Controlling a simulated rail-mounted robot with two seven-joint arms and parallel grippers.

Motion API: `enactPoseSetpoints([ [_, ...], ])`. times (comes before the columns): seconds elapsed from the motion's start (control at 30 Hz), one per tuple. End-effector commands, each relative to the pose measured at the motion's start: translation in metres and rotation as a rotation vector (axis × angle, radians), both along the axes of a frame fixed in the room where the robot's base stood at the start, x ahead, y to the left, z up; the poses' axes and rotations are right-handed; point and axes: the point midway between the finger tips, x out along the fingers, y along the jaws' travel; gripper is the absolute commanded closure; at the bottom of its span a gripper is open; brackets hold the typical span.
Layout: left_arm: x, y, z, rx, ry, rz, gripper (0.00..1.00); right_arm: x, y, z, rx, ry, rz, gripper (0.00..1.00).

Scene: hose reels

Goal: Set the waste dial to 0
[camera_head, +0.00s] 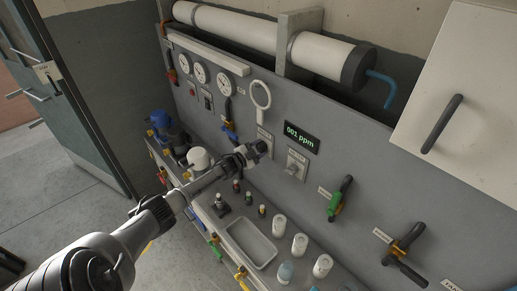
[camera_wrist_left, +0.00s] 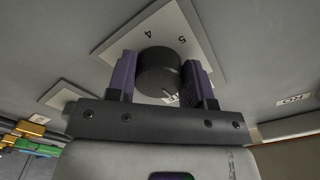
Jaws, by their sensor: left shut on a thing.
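My left gripper (camera_wrist_left: 158,80) is shut on a round dark dial knob (camera_wrist_left: 158,72) in the left wrist view, with one finger on each side. The knob stands on a pale square plate (camera_wrist_left: 205,35) where the numerals 4 and 5 show. A label under the knob is mostly hidden, so I cannot read whether this is the waste dial. In the head view my left gripper (camera_head: 257,150) is against the grey panel and covers the knob. A pale plate (camera_head: 265,135) shows just behind it. My right gripper is not in view.
A second dial plate (camera_head: 297,164) and a display (camera_head: 302,136) reading 001 ppm are just right of the gripper. Bottles and a white tray (camera_head: 250,243) stand on the shelf below.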

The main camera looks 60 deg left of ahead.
Motion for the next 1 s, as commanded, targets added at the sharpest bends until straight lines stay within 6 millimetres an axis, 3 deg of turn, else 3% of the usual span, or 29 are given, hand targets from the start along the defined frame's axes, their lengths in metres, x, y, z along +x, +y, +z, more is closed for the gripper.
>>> enactPoseSetpoints([
  [0.53, -0.0001, 0.0001, -0.0006, -0.023, -0.003, 0.001, 0.76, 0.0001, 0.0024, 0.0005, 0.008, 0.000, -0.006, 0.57],
  [0.57, -0.0001, 0.0001, -0.0006, -0.023, -0.003, 0.001, 0.51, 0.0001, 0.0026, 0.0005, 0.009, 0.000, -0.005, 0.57],
  [0.6, -0.0001, 0.0001, -0.0006, -0.023, -0.003, 0.001, 0.47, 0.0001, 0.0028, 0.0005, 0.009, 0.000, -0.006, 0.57],
  [0.8, -0.0001, 0.0000, -0.0004, -0.021, -0.003, 0.001, 0.28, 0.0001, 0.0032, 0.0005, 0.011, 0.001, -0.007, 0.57],
  [1.0, -0.0001, -0.0001, -0.0004, -0.020, -0.003, 0.000, 0.27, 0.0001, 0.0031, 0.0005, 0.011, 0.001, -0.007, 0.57],
])
